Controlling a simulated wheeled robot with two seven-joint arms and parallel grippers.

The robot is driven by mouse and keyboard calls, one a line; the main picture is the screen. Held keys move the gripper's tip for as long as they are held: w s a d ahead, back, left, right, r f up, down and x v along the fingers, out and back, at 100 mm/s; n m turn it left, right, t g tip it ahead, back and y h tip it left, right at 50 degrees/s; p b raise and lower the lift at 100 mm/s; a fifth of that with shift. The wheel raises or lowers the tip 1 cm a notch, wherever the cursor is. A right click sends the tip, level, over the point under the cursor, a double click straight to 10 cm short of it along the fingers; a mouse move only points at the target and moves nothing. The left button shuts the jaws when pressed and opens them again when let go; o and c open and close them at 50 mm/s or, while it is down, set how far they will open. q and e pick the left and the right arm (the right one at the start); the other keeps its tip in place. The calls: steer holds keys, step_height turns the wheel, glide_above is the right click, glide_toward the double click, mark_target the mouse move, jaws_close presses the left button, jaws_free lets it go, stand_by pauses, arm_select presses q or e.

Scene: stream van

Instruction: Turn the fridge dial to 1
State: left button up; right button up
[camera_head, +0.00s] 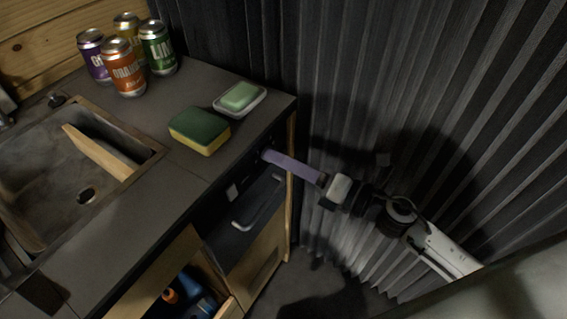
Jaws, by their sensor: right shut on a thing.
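The dark fridge front (236,238) is set into the counter's side, with a grey bar handle (257,206) across it. Above the handle runs a dark control panel with a small light square (232,191) on it. My right gripper (267,155) reaches in from the right with its long purple fingers pointing at the panel's right end. It is shut on the fridge dial, which the fingertips hide almost wholly. I cannot read the dial's numbers or its setting. My left gripper is out of view.
On the counter (165,198) stand several cans (128,75), a green and yellow sponge (199,130) and a soap dish (254,101) with green soap. A sink (40,185) lies left. An open compartment below holds blue and orange things (180,297). A dark pleated curtain (350,70) hangs behind.

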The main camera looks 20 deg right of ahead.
arm_select(q)
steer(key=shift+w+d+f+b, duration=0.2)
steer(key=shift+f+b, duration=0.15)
steer(key=shift+b, duration=0.25)
arm_select(e)
steer(key=n, duration=0.3)
steer(key=shift+f, duration=0.1)
steer(key=shift+n, duration=0.4)
steer(key=o, duration=1)
steer(key=shift+o, duration=0.2)
arm_select(q)
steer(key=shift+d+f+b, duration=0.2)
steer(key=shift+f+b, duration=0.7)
steer(key=shift+b, duration=0.5)
arm_select(e)
steer(key=v, duration=1)
steer(key=shift+s+d, duration=0.1)
steer(key=shift+d, duration=0.05)
